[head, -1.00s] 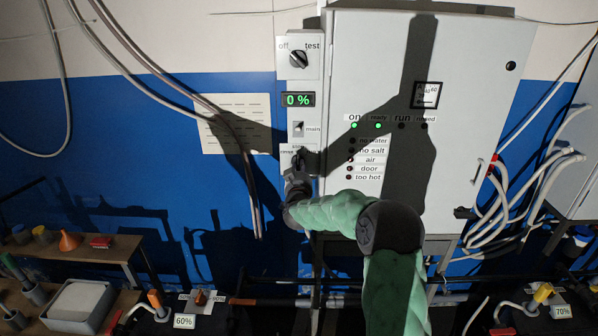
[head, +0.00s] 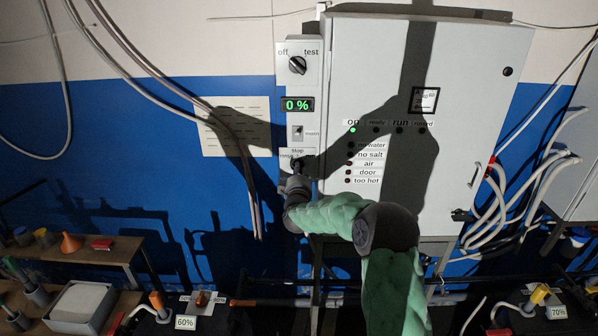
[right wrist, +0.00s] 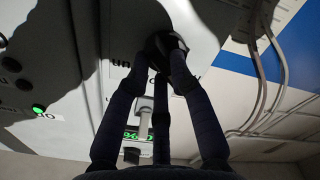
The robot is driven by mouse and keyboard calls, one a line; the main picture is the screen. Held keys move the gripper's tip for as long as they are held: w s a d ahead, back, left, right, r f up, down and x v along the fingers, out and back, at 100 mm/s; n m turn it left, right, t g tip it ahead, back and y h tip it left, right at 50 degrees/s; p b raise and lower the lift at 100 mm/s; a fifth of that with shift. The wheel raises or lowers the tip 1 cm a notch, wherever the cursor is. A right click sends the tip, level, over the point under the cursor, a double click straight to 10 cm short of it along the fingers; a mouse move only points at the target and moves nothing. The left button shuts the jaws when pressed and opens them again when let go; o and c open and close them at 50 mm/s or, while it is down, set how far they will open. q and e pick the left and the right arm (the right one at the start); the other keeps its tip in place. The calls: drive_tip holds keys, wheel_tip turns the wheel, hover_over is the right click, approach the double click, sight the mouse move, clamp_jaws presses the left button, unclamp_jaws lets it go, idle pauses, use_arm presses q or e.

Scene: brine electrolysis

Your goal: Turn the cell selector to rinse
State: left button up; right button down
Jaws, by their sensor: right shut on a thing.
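The cell selector (right wrist: 168,42) is a dark knob low on the narrow grey control strip. In the head view my gripper and its shadow mostly cover it, and its pointer direction cannot be told. A label above it reads "stop"; the other lettering around it is partly covered. My right gripper (head: 297,169) has its fingers closed around the knob, coming from below. In the right wrist view the dark fingers (right wrist: 165,58) meet on the knob. My left gripper is not in view.
Above the selector are a toggle switch (head: 298,133), a green "0 %" display (head: 297,105) and an off/test knob (head: 298,65). The large grey cabinet (head: 470,110) stands right of it, with its "on" lamp (head: 353,130) lit green. Cables hang on both sides.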

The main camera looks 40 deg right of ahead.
drive_tip(key=shift+n, duration=0.4)
drive_tip(key=c, duration=1.1)
unclamp_jaws()
drive_tip(key=shift+a, duration=0.1)
drive_tip(key=v, duration=1.2)
